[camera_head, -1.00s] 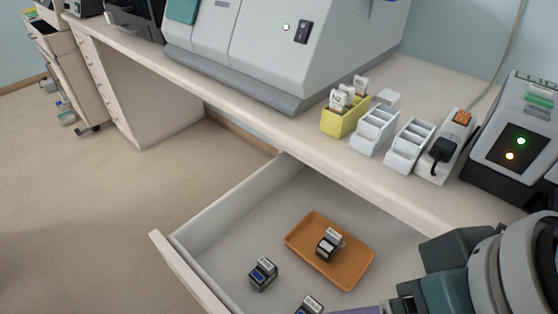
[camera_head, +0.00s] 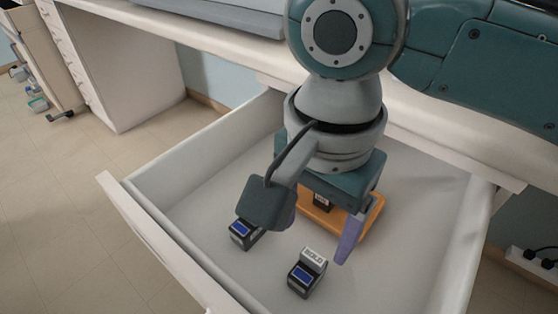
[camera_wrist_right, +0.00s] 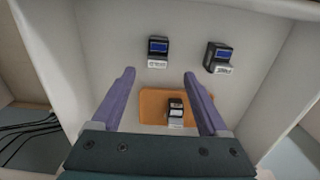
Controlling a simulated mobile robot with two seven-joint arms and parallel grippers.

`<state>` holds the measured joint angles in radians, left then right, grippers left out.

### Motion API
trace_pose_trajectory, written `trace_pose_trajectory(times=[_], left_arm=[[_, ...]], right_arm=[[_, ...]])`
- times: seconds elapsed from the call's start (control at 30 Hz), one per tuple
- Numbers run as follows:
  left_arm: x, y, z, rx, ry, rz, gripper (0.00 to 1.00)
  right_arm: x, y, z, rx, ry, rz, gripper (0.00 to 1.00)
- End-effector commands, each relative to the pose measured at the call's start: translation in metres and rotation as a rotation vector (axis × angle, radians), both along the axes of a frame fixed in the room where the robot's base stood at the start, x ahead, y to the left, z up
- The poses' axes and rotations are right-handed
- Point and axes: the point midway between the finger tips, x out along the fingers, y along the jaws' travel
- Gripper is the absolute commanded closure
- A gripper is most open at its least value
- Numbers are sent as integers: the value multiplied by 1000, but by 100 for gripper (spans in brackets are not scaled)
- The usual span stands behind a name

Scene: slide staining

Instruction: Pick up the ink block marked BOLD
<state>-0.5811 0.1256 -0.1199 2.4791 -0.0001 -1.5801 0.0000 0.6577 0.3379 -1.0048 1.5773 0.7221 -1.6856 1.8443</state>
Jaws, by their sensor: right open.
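The ink block marked BOLD (camera_head: 307,274) is a black block with a blue panel and a white label. It stands on the drawer floor near the front in the head view. It seems to be the left of the two upper blocks (camera_wrist_right: 158,50) in the right wrist view, where its label is too small to read surely. My right gripper (camera_wrist_right: 159,76) points down into the drawer, with its two purple fingers apart and nothing between them. The block lies beyond the fingertips, apart from them. In the head view one finger shows right of the block. My left gripper is out of view.
A similar block (camera_head: 243,233) stands to the left in the open drawer (camera_head: 200,190). An orange tray (camera_head: 371,220) holds another block (camera_wrist_right: 176,110), partly hidden by my right arm in the head view. Drawer walls surround them. The floor left of the drawer is clear.

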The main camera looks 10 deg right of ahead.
Motion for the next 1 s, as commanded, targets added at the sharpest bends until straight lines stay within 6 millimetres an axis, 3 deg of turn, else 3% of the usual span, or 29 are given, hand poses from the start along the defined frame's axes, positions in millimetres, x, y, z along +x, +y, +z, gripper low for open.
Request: trace_pose_trajectory(times=[0.5, 0.77, 1.0], left_arm=[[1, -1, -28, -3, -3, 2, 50], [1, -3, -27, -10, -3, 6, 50], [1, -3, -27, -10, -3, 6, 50]], right_arm=[[-7, 0, -66, 0, -2, 2, 22], [-7, 0, -67, 2, -2, 3, 22], [-6, 0, -67, 2, -3, 3, 47]])
